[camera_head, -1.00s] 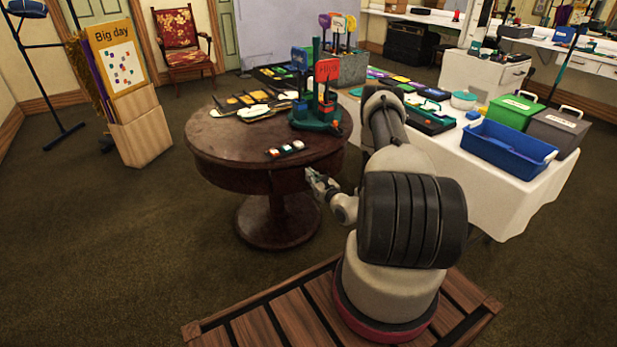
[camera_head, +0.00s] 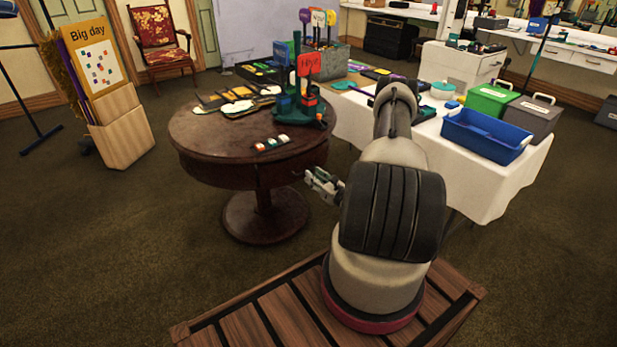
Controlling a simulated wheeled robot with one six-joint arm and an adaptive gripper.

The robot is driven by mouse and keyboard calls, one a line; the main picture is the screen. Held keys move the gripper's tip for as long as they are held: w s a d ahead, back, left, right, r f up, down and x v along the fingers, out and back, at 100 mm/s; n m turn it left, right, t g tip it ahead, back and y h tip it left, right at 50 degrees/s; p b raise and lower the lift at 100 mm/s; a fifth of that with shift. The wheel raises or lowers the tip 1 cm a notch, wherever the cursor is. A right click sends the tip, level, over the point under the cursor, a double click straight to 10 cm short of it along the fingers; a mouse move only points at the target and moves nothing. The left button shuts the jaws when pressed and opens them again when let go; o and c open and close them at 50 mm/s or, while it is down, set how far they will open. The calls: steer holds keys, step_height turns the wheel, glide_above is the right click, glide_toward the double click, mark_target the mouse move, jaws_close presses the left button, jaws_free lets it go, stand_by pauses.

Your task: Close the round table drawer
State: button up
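The round table (camera_head: 205,141) is dark reddish-brown wood on a single pedestal, left of my arm in the head view. Its curved apron faces me, with a vertical seam near the middle of the front. A drawer front cannot be told apart clearly, and how far it stands out is unclear. My gripper (camera_head: 309,180) is beside the right front of the apron, at about its height, pointing left toward it. It holds nothing that I can see. The fingers are too small to tell whether they are open or shut. Contact with the table cannot be made out.
The tabletop carries a green stand with a red sign (camera_head: 310,64), flat pieces and a small strip (camera_head: 271,144). A white-clothed table (camera_head: 480,180) with a blue bin (camera_head: 486,138) stands right. Carpet is clear at front left.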

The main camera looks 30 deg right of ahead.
steer(key=w+d+f+m, duration=0.1)
steer(key=w+m, duration=0.2)
steer(key=m, duration=0.2)
steer(key=w+d+f+m+g, duration=0.1)
steer(key=w+f+m, duration=0.1)
steer(key=w+m, duration=0.2)
steer(key=w+d+f+m+g, duration=0.1)
steer(key=w+f+m, duration=0.1)
steer(key=m, duration=0.6)
steer(key=shift+w+d+f+h, duration=0.15)
steer(key=shift+w+h, duration=0.15)
steer(key=shift+w, duration=0.55)
jaws_close()
